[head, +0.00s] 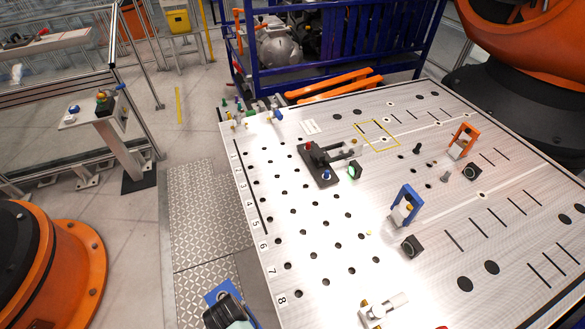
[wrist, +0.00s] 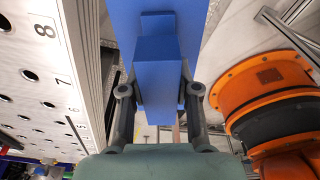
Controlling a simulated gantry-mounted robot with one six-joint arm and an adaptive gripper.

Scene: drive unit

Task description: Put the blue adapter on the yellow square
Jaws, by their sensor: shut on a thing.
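The blue adapter (wrist: 168,62) fills the upper middle of the wrist view as a blue block on a wider blue plate. My gripper (wrist: 158,92) is shut on it, with a finger on each side. In the head view my gripper (head: 228,312) is at the bottom edge, beside the table's front-left corner, and part of the blue adapter (head: 217,294) shows next to it. The yellow square (head: 387,147) is a thin outline on the far part of the table. No object stands inside it. My gripper is far from it.
The perforated table (head: 300,230) has numbered rows of holes. A blue bracket (head: 408,202), an orange bracket (head: 463,138) and a dark fixture (head: 322,165) stand on it. Orange robot bases (head: 50,262) flank the table. A blue rack (head: 335,50) is behind it.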

